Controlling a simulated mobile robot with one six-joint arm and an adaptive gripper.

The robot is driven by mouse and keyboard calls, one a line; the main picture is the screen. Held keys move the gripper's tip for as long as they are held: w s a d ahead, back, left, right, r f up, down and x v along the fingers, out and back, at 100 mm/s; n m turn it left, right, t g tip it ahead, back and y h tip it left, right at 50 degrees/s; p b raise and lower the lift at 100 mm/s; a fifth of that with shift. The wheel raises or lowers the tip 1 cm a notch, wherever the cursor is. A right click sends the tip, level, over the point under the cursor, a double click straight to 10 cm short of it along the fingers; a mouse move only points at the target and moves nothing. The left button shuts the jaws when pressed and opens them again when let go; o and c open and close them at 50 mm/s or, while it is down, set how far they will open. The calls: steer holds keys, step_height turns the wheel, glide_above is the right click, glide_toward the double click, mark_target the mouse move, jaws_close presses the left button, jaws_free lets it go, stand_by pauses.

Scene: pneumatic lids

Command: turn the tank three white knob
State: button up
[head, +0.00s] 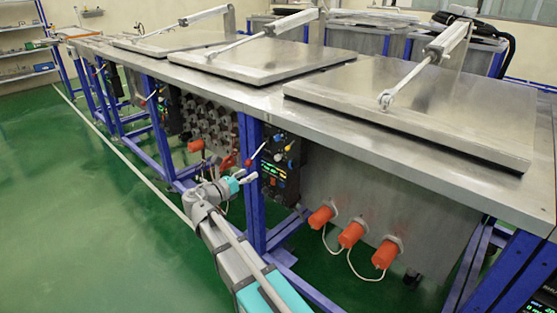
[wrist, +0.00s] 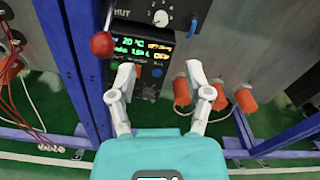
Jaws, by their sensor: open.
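A white knob (wrist: 161,18) sits on a dark control panel (wrist: 150,58) at the top of the wrist view. The panel carries a lit display with green and yellow text. My gripper (wrist: 160,76) is open and empty, its two fingers spread in front of the panel, with the knob beyond and above the fingertips in the picture. In the head view my gripper (head: 248,172) is beside the blue table post, left of the control panel (head: 279,172). No readable mark shows which tank this is.
A red ball-topped lever (wrist: 101,44) stands left of the panel. A blue post (head: 252,185) is close to my gripper. Orange plugs (head: 351,235) with white cables stick out at right. The steel table (head: 215,88) overhangs the panel. Green floor is clear at left.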

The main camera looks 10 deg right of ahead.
mark_target(276, 159)
steer(key=shift+d, duration=0.1)
steer(key=x, duration=1.3)
steer(key=shift+w+d, duration=0.25)
steer(key=shift+d, duration=0.05)
